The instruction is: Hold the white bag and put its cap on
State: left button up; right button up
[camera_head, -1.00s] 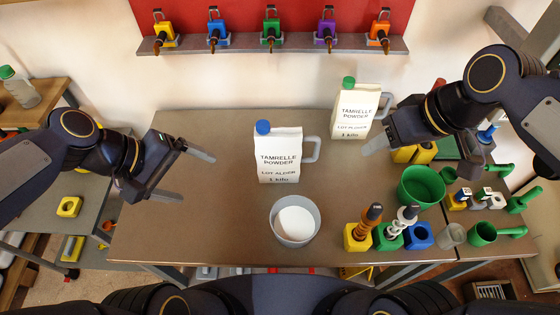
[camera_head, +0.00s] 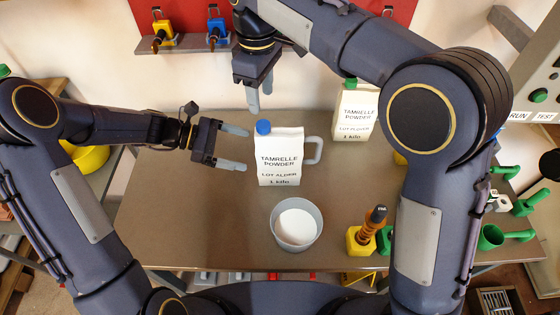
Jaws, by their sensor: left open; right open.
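A white bag (camera_head: 280,162) labelled "Tamrelle Powder, Lot Alder" stands upright near the middle of the table, its grey handle on its right side. Its blue cap (camera_head: 263,128) sits at the top left of the bag; I cannot tell if it is fastened. My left gripper (camera_head: 238,149) is open just left of the bag, its fingers pointing at it, empty and apart from it. My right gripper (camera_head: 260,101) is open and empty, above and behind the blue cap, fingers pointing down.
A second white bag with a green cap (camera_head: 352,115) stands behind right, partly hidden by my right arm. A grey bowl of white powder (camera_head: 296,226) stands in front. A yellow block (camera_head: 359,241) with a brown tool stands at the right. The table's left part (camera_head: 180,220) is clear.

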aim_at(266, 154)
pick_arm(q)
jog(key=shift+x, duration=3.9)
jog(key=c, duration=1.9)
grip_shut()
pick_arm(e)
jog(key=n, duration=1.3)
jog(key=shift+f, duration=4)
